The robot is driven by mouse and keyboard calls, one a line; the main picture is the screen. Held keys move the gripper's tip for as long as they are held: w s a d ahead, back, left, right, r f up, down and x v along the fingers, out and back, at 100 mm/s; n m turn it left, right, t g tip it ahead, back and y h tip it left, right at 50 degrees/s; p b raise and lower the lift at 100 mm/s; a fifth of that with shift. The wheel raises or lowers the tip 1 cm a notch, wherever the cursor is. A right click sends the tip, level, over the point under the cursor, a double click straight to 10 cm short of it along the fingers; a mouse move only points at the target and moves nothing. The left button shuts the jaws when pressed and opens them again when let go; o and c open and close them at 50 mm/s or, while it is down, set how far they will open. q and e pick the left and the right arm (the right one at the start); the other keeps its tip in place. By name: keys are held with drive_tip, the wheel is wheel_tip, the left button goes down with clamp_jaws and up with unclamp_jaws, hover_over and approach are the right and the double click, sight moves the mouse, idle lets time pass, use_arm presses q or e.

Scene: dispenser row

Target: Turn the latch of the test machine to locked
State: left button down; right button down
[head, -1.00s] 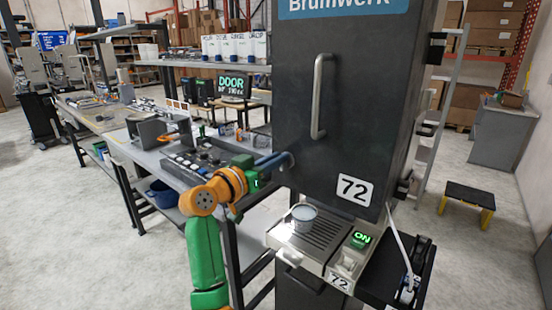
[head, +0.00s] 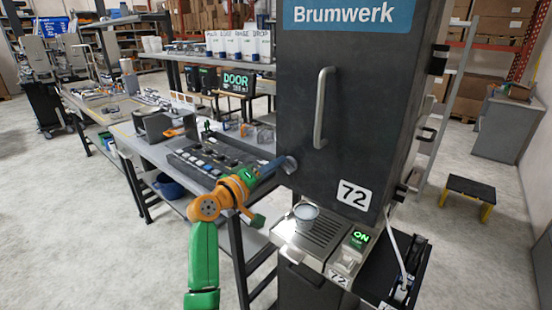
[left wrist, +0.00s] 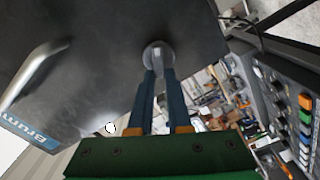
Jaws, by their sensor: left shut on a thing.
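The test machine (head: 345,110) is a tall dark cabinet with a Brumwerk sign and a 72 label. Its latch (head: 289,163) is a small grey metal piece at the left edge of the front; in the left wrist view its round base (left wrist: 157,50) shows just beyond my fingertips. My left gripper (head: 281,163), with long blue fingers, is shut on the latch; the fingers also show close together in the left wrist view (left wrist: 158,78). The fingertips partly hide the latch, and I cannot read its position. My right gripper is not in view.
A vertical door handle (head: 322,108) stands out right of the latch. A workbench with a button panel (head: 205,155) is close on the left. A screen (head: 236,80) reads DOOR.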

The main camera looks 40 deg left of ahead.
use_arm(q)
drive_tip(key=shift+a+f+n+p, duration=0.1)
drive_tip(key=shift+f+n+p, duration=0.1)
drive_tip(key=shift+n+p, duration=0.95)
drive_tip(key=shift+a+f+n+p, duration=0.15)
drive_tip(key=shift+n+p, duration=0.35)
drive_tip(key=shift+n, duration=1.25)
drive_tip(key=shift+d+f+n, duration=0.1)
drive_tip(key=shift+n, duration=0.2)
drive_tip(key=c, duration=0.9)
unclamp_jaws()
drive_tip(key=shift+o, duration=0.2)
drive_tip(key=s+b, duration=0.2)
drive_tip(key=s, duration=0.5)
drive_tip(key=shift+a, duration=0.25)
